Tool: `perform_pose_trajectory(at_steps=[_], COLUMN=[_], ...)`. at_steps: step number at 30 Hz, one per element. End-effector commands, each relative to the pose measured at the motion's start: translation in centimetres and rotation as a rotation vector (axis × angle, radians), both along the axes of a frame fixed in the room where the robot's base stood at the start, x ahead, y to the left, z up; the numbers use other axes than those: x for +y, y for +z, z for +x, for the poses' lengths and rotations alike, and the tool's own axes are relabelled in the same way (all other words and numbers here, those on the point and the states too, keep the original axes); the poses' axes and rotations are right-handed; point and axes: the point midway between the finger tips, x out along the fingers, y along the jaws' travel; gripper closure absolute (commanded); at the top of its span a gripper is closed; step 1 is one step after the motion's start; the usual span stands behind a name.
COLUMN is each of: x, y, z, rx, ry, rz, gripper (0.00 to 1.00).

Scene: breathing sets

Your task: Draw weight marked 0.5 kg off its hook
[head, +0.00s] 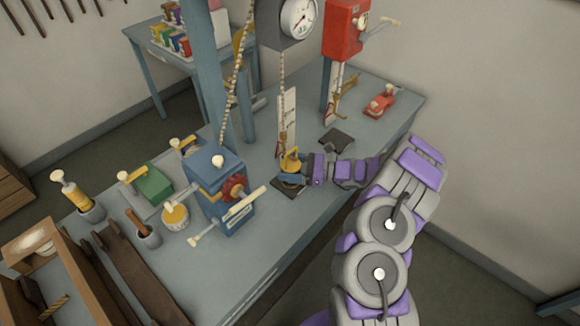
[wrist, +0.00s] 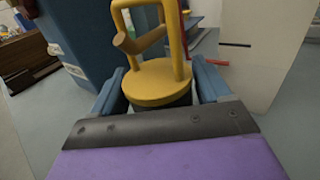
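A yellow weight (wrist: 158,82) with a round disc and a tall loop handle is close in the wrist view. A tan hook (wrist: 140,40) passes through its handle. The weight also shows in the head view (head: 291,160), below a hanging chain, above a dark pad on the bench. My gripper (head: 291,179) is at the weight, with its blue fingers on either side of the disc in the wrist view (wrist: 160,90). I cannot tell whether the fingers press on it or leave a small gap. No mark on the weight is readable.
A blue crank machine (head: 222,190) stands left of the weight on the grey bench (head: 262,235). A white scale card (head: 287,115) stands behind it. A round dial (head: 298,18) hangs above. A red box (head: 343,30) and a small red item (head: 380,103) are farther back.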

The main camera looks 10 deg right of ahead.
Motion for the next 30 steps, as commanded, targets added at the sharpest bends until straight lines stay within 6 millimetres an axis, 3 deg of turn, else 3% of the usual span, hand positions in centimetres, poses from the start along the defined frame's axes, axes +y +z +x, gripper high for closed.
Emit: perform_pose_trajectory(at_steps=[2, 18, 30], x=[0.00, -0.03, -0.06], y=[-0.01, -0.02, 0.51], z=[0.00, 0.02, -0.03], rx=[0.000, 0.000, -0.001], ry=[0.000, -0.001, -0.001], rz=[0.000, 0.000, 0.001], gripper=[0.31, 0.83, 0.83])
